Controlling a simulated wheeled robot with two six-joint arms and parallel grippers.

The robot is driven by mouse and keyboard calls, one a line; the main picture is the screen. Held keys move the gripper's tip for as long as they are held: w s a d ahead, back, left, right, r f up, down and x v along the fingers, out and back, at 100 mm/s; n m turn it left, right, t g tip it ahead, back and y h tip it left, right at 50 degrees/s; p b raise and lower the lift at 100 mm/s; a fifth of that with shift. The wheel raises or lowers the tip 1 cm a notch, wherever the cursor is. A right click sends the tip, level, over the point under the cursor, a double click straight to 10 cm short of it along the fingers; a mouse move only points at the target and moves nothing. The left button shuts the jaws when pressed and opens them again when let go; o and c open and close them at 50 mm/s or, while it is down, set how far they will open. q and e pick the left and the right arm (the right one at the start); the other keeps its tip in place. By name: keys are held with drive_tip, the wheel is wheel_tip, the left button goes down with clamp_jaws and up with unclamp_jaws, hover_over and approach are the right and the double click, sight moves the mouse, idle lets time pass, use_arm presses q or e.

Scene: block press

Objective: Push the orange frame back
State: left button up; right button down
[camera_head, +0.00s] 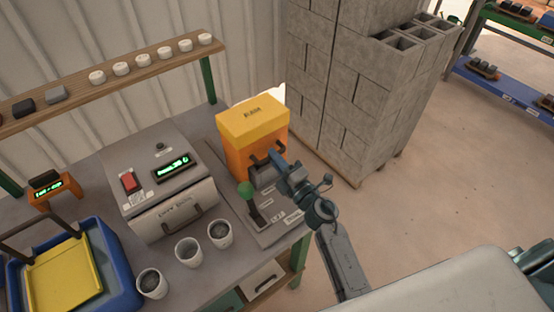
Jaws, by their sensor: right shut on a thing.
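The orange frame (238,155) with a yellow top (252,119) stands upright at the back right of the workbench, on a grey base plate (214,166). A dark handle sticks out from its front right side. My right gripper (264,172) is shut at this handle, in front of the frame, and its fingers partly hide the handle. A lever with a green knob (245,189) stands just left of my right gripper, in front of the frame. My left gripper is not in view.
A grey machine (160,180) with a red button and a green display stands left of the frame. Several cups (189,250) stand along the bench's front. A blue tray (112,265) is at the left. A wooden shelf (130,76) runs above, and stacked grey blocks (345,90) stand behind right.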

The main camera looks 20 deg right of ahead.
drive_tip(key=x, duration=0.4)
drive_tip(key=shift+w+f, duration=0.15)
drive_tip(key=shift+f, duration=0.05)
drive_tip(key=c, duration=1.8)
unclamp_jaws()
drive_tip(key=shift+s, duration=0.25)
drive_tip(key=shift+s+d+f, duration=0.15)
drive_tip(key=shift+s+f, duration=0.05)
drive_tip(key=shift+s, duration=0.1)
drive_tip(key=b+v, duration=0.3)
drive_tip(key=v, duration=0.7)
drive_tip(key=shift+w+r, duration=0.1)
